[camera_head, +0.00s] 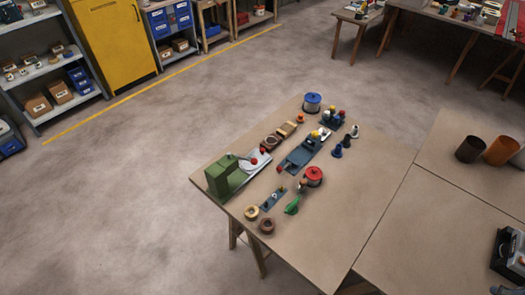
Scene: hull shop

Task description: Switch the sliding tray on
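A long slate-blue flat piece (298,157) lies among small items on the wooden table. It has a small red part at its near left end and a light piece near its far end. It looks like a tray, but I cannot tell whether it is the sliding tray. A green machine (224,176) stands to its left, with a pale flat plate (256,162) and red knobs beside it. This plate could also be the tray. No switch state is readable at this size. My gripper is not clearly in view.
The table (340,225) has free room at its near right. Brown cups (471,149) and a black device (510,255) stand right. Open floor (130,200) lies left.

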